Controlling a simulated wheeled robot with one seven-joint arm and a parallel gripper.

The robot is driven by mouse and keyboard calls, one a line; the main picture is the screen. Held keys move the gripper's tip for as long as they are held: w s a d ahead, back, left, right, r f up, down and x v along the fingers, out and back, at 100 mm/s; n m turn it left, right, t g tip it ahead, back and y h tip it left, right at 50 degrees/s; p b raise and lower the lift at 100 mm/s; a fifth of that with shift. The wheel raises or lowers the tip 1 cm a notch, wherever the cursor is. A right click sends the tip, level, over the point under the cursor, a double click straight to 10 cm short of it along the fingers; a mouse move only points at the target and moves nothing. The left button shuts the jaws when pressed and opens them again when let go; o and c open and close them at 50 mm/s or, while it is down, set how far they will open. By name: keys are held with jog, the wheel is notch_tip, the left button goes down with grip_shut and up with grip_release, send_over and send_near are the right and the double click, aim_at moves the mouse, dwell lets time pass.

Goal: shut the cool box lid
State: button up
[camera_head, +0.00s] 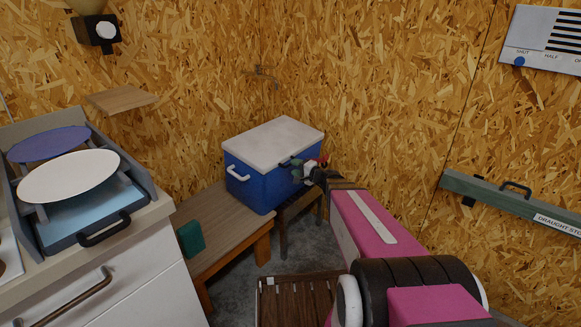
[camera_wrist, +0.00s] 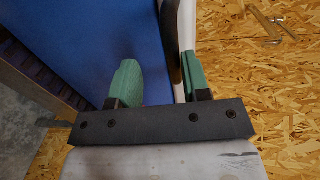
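The cool box (camera_head: 262,187) is blue, with a white lid (camera_head: 275,143) that lies across its top. I see no clear gap under the lid from here, but cannot tell whether it is fully seated. A dark piece (camera_head: 288,162) shows at the lid's front edge. My gripper (camera_head: 308,170) is at the box's front right, close to that edge. In the wrist view my gripper (camera_wrist: 160,78) has its green fingers apart, one over the blue wall (camera_wrist: 85,35) and one by the white lid edge (camera_wrist: 187,25). Contact with the box cannot be told.
A teal block (camera_head: 190,239) is at the bench's front. A counter with a tray of plates (camera_head: 75,205) is at left. A slatted wooden piece (camera_head: 297,295) is low in front. A draught slide (camera_head: 520,200) is on the right wall.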

jog(key=v, duration=0.7)
jog(key=shift+s+r, duration=0.1)
jog(key=shift+s, duration=0.05)
jog(key=s+a+f+n+g+h, duration=0.3)
jog(key=s+a+f+n+g, duration=0.25)
jog(key=s+g, duration=0.35)
jog(key=s+d+f+n+g+h, duration=0.3)
jog(key=s+d+h, duration=0.4)
jog(key=s+h, duration=0.1)
jog(key=shift+s+d+h, duration=0.2)
jog(key=shift+d+h, duration=0.2)
jog(key=shift+h, duration=0.1)
jog(key=shift+f+n, duration=0.1)
jog(key=shift+n, duration=0.15)
dwell(0.4)
